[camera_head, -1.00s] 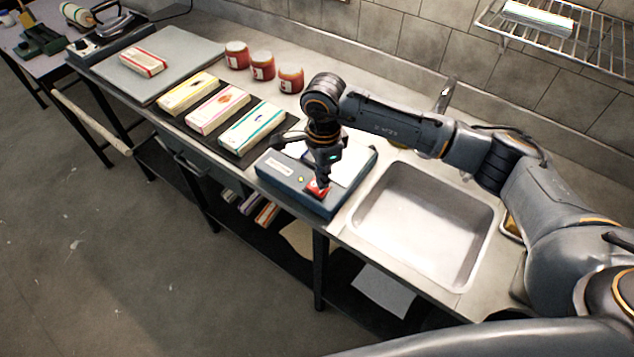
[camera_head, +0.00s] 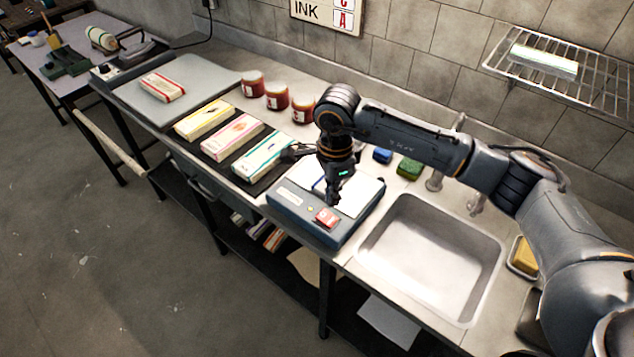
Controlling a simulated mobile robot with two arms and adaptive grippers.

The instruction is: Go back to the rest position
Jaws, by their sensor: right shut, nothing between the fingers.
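My right gripper (camera_head: 333,198) points down over a blue-grey device (camera_head: 305,226) on the counter. Its fingers are shut with nothing between them. The fingertips are just behind and above a small red panel (camera_head: 327,217) on the device's front face, and look apart from it. My right arm reaches in from the right, over the sink. The device has a white top (camera_head: 362,195), partly hidden by the gripper. My left gripper does not show.
A steel sink (camera_head: 430,260) with a tap (camera_head: 440,175) lies right of the device. Several boxes, such as a teal-striped box (camera_head: 264,157), and red jars (camera_head: 276,96) stand left and behind. A wire rack (camera_head: 600,85) is at upper right.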

